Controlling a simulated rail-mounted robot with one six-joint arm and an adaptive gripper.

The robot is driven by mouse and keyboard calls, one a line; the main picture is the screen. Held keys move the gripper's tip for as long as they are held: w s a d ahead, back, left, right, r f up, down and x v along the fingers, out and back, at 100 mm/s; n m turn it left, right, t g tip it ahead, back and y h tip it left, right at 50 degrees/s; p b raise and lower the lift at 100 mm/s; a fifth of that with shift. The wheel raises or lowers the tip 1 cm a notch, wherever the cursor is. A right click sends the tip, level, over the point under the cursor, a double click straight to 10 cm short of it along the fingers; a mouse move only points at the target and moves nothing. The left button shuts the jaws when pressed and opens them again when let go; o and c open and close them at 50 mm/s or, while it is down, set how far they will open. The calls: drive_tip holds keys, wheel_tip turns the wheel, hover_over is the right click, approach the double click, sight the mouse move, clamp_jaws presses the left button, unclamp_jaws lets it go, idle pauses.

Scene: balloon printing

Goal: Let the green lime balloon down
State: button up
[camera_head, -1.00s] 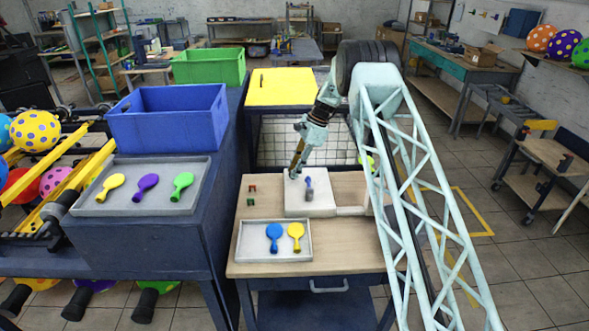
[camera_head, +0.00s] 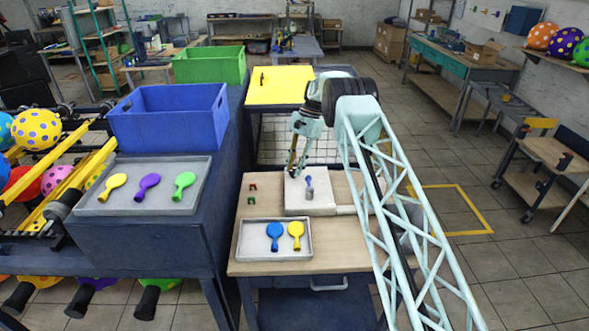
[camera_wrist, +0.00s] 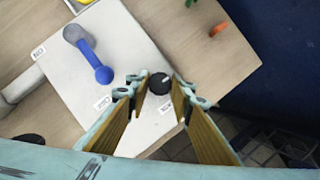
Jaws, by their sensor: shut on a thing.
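My gripper (camera_head: 292,172) is over the left rear part of the white control box (camera_head: 318,207). In the wrist view my gripper (camera_wrist: 160,82) has its fingertips closed around a small round black knob (camera_wrist: 159,84) on that box. A blue lever (camera_wrist: 90,55) stands on the box beside the knob, and it also shows in the head view (camera_head: 309,187). Small labels lie near the knob and lever, too small to read. No inflated lime balloon shows now; my arm covers the right end of the bench.
A grey tray (camera_head: 243,252) with a blue and a yellow flat balloon lies at the bench front. Small red and green clips (camera_head: 251,194) lie left of the box. A blue bin (camera_head: 165,125) and another balloon tray (camera_head: 85,206) stand further left.

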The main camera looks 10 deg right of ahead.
idle(0.3)
drive_tip(key=o, duration=0.8)
drive_tip(key=shift+o, duration=0.2)
drive_tip(key=v, duration=1.1)
drive_tip(key=shift+r, duration=0.35)
drive_tip(key=shift+w+d+r, duration=0.1)
drive_tip(key=shift+w, duration=0.05)
drive_tip(key=shift+r, duration=0.1)
